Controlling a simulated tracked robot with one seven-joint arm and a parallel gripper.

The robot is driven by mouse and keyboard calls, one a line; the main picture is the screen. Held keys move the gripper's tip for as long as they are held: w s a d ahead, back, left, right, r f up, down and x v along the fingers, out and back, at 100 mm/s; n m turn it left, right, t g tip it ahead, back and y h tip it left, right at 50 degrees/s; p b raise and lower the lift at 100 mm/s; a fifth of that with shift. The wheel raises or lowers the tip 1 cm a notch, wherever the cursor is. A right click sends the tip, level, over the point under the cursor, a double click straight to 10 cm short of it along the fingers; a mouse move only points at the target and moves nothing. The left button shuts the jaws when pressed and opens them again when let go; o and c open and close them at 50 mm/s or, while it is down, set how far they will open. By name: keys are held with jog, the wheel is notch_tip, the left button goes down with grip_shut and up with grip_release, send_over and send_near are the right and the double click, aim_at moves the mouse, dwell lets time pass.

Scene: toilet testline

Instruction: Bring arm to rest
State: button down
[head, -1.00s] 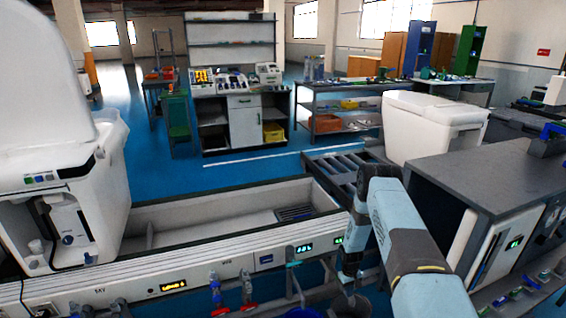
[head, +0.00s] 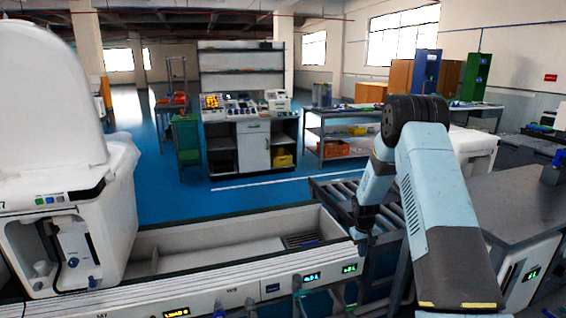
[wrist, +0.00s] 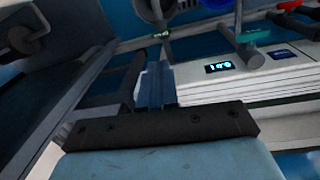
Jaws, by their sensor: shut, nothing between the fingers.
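My arm (head: 440,200) is pale blue with a black elbow, bent high at the right of the head view. Its forearm hangs down to my gripper (head: 362,238), which is small and dark there. My gripper is shut and empty, beside the right end of the testline trough. In the wrist view, a pale blue part of my own arm with a dark bolted bar fills the lower middle.
A white toilet (head: 60,190) stands on the testline at the left. The long trough (head: 225,250) has a front panel with green displays (head: 349,268). A grey-topped cabinet (head: 520,205) stands at the right behind my arm. Blue floor (head: 180,200) lies open beyond the trough.

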jog(key=s+a+r+t, duration=0.1)
jog(key=s+r, duration=0.4)
jog(key=r, duration=0.6)
jog(key=s+a+r+m+t, duration=0.1)
jog(key=s+r, duration=0.5)
jog(key=r, duration=0.5)
jog(key=s+a+r, duration=0.2)
jog(key=s+r, duration=0.3)
jog(key=r, duration=0.7)
jog(key=s+a+r+t, duration=0.1)
jog(key=s+r, duration=0.3)
jog(key=s, duration=1)
jog(key=s+a+r+m+t+y, duration=0.1)
jog(key=s+r, duration=0.4)
jog(key=s, duration=0.9)
jog(key=shift+a+t, duration=0.55)
jog(key=shift+t, duration=0.05)
